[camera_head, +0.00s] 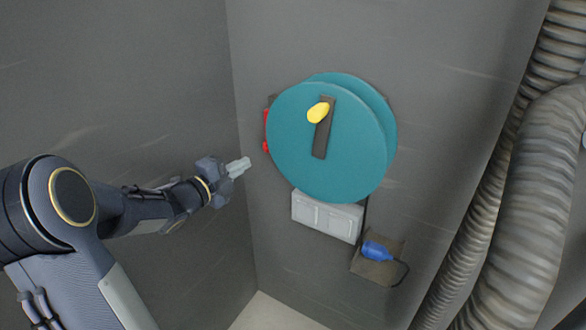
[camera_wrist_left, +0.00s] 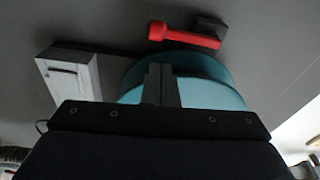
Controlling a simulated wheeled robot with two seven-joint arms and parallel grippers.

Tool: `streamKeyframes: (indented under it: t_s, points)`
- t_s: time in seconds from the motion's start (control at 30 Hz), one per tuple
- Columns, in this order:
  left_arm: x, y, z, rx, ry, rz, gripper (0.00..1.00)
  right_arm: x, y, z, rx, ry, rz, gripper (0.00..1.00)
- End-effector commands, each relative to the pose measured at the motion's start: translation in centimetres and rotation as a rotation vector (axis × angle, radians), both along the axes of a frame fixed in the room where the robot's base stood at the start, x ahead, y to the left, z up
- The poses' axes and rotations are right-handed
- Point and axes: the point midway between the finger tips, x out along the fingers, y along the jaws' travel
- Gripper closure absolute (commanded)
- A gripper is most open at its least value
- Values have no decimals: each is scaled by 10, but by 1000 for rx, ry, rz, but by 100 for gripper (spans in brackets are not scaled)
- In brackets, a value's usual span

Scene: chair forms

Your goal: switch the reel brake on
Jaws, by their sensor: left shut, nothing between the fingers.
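The teal reel (camera_head: 300,150) is mounted on the grey wall, with a yellow crank knob (camera_head: 318,113) on a dark bar across its face. A red lever (camera_head: 266,130) shows partly at the reel's left edge, mostly hidden behind it. In the left wrist view the red lever (camera_wrist_left: 185,36) is seen whole, with a thick end at left and a dark mount at right, above the reel (camera_wrist_left: 210,82). My left gripper (camera_head: 246,163) is shut and empty, just left of the reel and a little below the lever, apart from it. My right gripper is not in view.
A white box with panels (camera_head: 327,215) is on the wall below the reel; it also shows in the left wrist view (camera_wrist_left: 68,72). A blue plug (camera_head: 376,250) on a cord hangs by a brown plate. Large ribbed hoses (camera_head: 530,190) run along the right.

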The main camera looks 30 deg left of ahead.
Motion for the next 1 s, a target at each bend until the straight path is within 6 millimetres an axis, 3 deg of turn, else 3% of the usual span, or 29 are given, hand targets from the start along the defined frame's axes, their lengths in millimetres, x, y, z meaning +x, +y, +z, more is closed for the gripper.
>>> streamKeyframes:
  t_s: [0.07, 0.57, 1.0]
  points:
    - [0, 0, -11, 25, -14, -28, 100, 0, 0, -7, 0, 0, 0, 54]
    - [7, -5, -10, 35, -23, -46, 100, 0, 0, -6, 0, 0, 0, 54]
    - [78, -24, -9, 33, -23, -46, 100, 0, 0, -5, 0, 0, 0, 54]
